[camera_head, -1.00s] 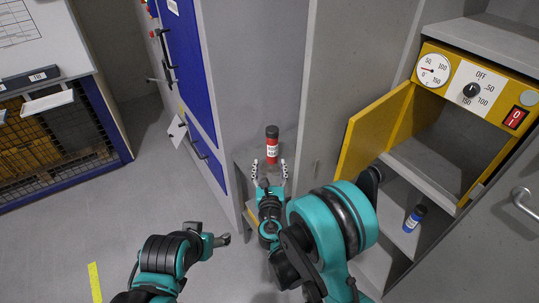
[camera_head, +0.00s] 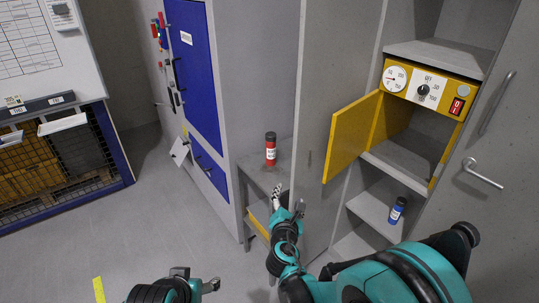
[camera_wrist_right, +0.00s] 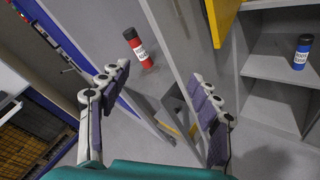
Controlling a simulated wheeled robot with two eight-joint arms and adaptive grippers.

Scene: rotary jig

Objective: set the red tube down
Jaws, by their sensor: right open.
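The red tube (camera_head: 271,149), with a black cap and white label, stands upright on a small grey stand (camera_head: 254,169) beside the grey cabinet. My right gripper (camera_head: 288,201) is open and empty, in front of and below the tube, apart from it. In the right wrist view the tube (camera_wrist_right: 140,51) shows beyond the spread fingers (camera_wrist_right: 160,80), with nothing between them. My left gripper (camera_head: 210,285) is low at the bottom edge, far from the tube; its fingers are too unclear to read.
A yellow box with a dial and red switch (camera_head: 457,106) has its yellow door (camera_head: 352,138) open, right of the stand. A blue tube (camera_head: 397,210) stands on a lower shelf. A blue-doored cabinet (camera_head: 191,70) rises left of the stand. Floor at left is clear.

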